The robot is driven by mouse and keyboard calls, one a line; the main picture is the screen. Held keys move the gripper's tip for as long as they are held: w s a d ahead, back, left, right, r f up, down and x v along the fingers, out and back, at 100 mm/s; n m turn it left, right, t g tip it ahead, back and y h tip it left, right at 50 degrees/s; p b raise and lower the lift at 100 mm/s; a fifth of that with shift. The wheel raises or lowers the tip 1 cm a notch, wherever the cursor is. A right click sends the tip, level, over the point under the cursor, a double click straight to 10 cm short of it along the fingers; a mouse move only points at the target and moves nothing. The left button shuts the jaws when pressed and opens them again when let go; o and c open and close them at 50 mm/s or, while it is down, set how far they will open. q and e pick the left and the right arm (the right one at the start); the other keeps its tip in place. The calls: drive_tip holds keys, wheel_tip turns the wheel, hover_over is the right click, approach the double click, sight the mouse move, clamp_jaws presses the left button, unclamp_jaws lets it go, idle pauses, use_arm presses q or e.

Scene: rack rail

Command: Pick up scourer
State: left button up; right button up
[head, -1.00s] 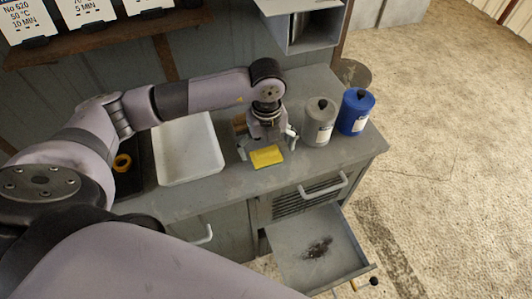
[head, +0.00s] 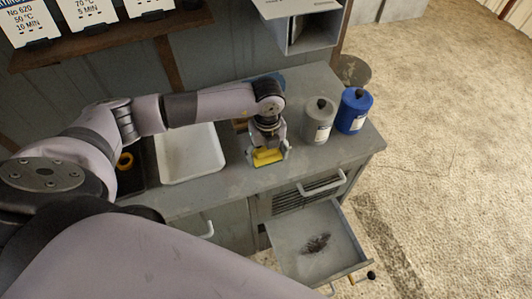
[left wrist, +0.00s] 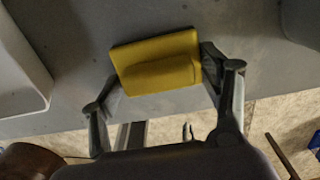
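The scourer (head: 267,157) is a small yellow block near the front edge of the grey worktop (head: 232,183). It also shows in the left wrist view (left wrist: 158,63), slightly tilted, with a thicker raised part. My left gripper (head: 268,154) points down over it, with one finger at each side. In the left wrist view the fingertips (left wrist: 160,66) meet the scourer's left and right edges, so the gripper looks shut on it. I cannot tell whether the scourer is clear of the worktop. My right gripper is not in view.
A white tray (head: 190,178) lies left of the scourer. A grey canister (head: 319,122) and a blue canister (head: 354,112) stand to the right. Below, an open drawer (head: 340,262) with a dark stain sticks out. A grey box (head: 302,32) hangs above the worktop's back.

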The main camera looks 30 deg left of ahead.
sight(267, 151)
use_arm(q)
drive_tip(key=c, duration=0.6)
wheel_tip(267, 151, up, 9)
drive_tip(key=b, duration=0.3)
drive_tip(key=shift+r, duration=0.55)
drive_tip(key=o, duration=0.6)
drive_tip(key=c, duration=0.5)
